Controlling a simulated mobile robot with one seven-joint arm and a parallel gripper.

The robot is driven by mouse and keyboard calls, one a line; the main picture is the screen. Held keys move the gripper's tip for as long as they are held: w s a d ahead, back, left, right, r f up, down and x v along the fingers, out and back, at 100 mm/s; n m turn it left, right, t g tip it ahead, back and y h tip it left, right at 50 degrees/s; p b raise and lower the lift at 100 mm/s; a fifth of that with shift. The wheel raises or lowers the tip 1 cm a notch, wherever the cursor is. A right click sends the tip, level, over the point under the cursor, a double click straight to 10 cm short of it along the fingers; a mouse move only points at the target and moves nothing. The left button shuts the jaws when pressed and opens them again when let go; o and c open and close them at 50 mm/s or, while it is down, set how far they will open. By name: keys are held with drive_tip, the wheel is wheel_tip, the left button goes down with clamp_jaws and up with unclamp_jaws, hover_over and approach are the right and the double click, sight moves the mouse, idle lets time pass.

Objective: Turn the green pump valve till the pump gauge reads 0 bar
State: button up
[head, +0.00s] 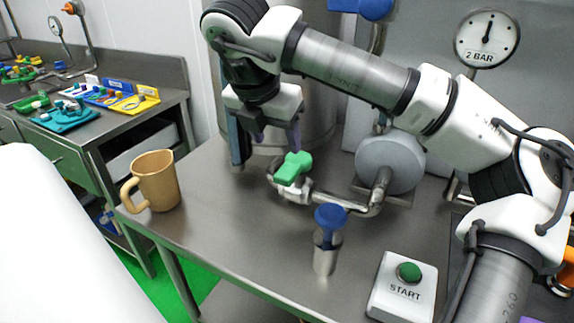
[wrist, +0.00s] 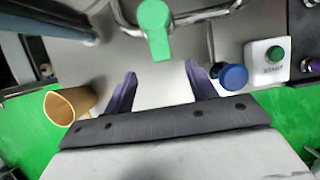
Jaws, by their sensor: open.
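The green pump valve handle (head: 293,168) sits on a metal pipe fitting on the steel table, near the middle of the head view. It shows at the top of the wrist view (wrist: 154,28), pointing down toward the gap between my fingers. My gripper (head: 266,157) is open and empty, with its fingers pointing down. In the wrist view my gripper (wrist: 160,70) has its two purple fingers apart, and the handle lies beyond the tips, not between them. The round gauge (head: 487,38) at top right is labelled 2 BAR; its needle points about straight up.
A tan jug (head: 155,181) stands at the table's left edge. A blue-topped metal piece (head: 328,240) and a START button box (head: 403,288) stand at the front. A grey round pump body (head: 390,163) is behind the valve. Another bench (head: 90,140) stands left.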

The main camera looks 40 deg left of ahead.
sight(287, 171)
drive_tip(key=p+x, duration=0.1)
drive_tip(key=x, duration=0.9)
drive_tip(key=shift+f, duration=0.15)
clamp_jaws()
